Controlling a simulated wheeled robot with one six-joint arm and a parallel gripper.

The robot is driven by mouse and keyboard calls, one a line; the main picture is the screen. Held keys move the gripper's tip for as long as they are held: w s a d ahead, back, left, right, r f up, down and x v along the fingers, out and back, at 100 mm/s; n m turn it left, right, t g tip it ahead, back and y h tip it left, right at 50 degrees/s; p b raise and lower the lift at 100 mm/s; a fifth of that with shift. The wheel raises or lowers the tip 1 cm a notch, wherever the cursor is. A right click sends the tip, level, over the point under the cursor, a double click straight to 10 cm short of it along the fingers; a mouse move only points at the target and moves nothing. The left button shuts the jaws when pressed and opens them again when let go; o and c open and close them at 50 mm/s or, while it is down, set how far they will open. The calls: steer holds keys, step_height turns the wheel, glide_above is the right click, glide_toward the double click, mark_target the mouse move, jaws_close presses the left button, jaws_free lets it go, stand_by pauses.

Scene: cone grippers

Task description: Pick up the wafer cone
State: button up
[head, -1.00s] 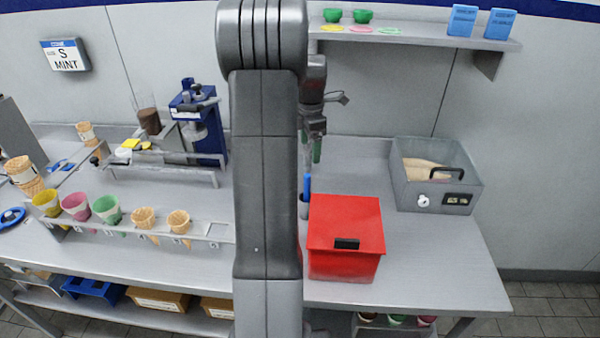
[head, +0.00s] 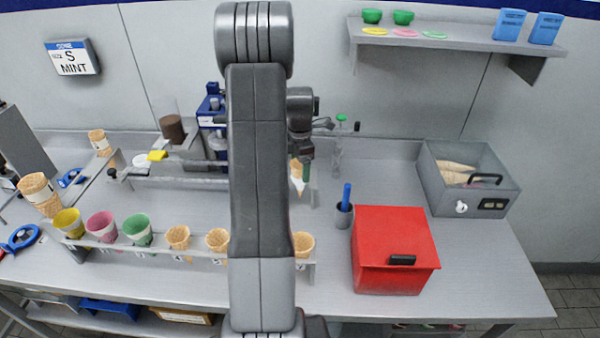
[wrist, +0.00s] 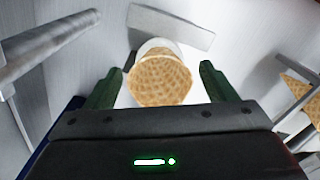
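In the wrist view, a waffle-patterned cone (wrist: 160,82) with a white sleeve faces me mouth-first between the fingers of my gripper (wrist: 160,88). The green fingers are open, one on each side, with a visible gap to the cone. In the head view, my gripper (head: 304,168) hangs at the back of the table, and part of the white-sleeved cone (head: 297,186) shows just below it. My arm hides part of this area. Other plain cones stand in the front rack, including one at the left (head: 178,236) and one at the right (head: 303,243).
A grey rack (head: 150,252) also holds yellow, pink and green cups. A red box (head: 395,250) and a holder with a blue stick (head: 345,215) stand to the right. A grey bin (head: 468,185) is at the far right. A metal rail (wrist: 45,48) lies left in the wrist view.

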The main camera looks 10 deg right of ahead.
steer(key=c, duration=0.6)
